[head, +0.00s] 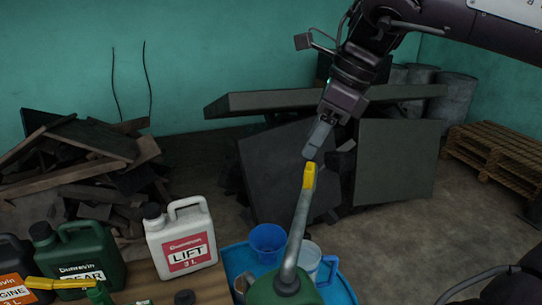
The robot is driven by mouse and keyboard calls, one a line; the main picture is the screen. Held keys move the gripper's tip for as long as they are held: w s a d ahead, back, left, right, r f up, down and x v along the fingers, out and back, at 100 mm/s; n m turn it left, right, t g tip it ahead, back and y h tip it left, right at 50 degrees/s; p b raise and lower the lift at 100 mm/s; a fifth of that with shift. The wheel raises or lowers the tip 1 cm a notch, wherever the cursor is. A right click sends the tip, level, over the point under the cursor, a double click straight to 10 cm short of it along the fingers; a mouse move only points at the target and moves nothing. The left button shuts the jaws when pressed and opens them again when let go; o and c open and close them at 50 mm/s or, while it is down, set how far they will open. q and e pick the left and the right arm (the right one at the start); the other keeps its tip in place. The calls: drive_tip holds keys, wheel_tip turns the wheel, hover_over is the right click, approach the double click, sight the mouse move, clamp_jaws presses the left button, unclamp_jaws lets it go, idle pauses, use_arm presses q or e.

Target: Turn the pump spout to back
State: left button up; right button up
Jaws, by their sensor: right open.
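The pump spout (299,220) is a grey tube with a yellow tip (309,176). It rises from a green pump body (284,290) at the bottom middle of the head view, and its tip points up the picture and slightly right. My right gripper (326,152) comes down from the upper right and is open. Its grey finger ends just above the yellow tip; I cannot tell whether they touch. Nothing shows between the fingers. The lower part of the pump is cut off by the picture's edge. My left gripper is not in view.
A blue tray (338,288) holds a blue cup (268,238) and a pale mug (309,258) beside the spout. A white LIFT can (181,240), a green can (78,250) and a yellow lever (70,283) stand left. Dark panels (393,175) lean behind.

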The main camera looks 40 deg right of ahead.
sight(311, 166)
drive_tip(key=shift+s+d+f+p, duration=0.1)
drive_tip(key=shift+s+f+p, duration=0.05)
drive_tip(key=shift+f, duration=0.3)
drive_tip(key=shift+s+f+p, duration=0.1)
drive_tip(key=shift+f+p, duration=0.05)
drive_tip(key=shift+f, duration=0.3)
drive_tip(key=x, duration=0.1)
drive_tip(key=p+x, duration=0.1)
drive_tip(key=x, duration=0.2)
drive_tip(key=shift+s+d+f, duration=0.1)
drive_tip(key=shift+s+f, duration=0.05)
drive_tip(key=shift+f, duration=0.45)
drive_tip(key=shift+s, duration=0.1)
drive_tip(key=shift+c, duration=2.1)
drive_tip(key=c, duration=0.5)
drive_tip(key=shift+c, duration=1)
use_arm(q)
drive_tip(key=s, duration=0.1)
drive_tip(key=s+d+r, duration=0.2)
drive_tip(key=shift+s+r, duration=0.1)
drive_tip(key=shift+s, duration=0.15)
use_arm(e)
clamp_jaws()
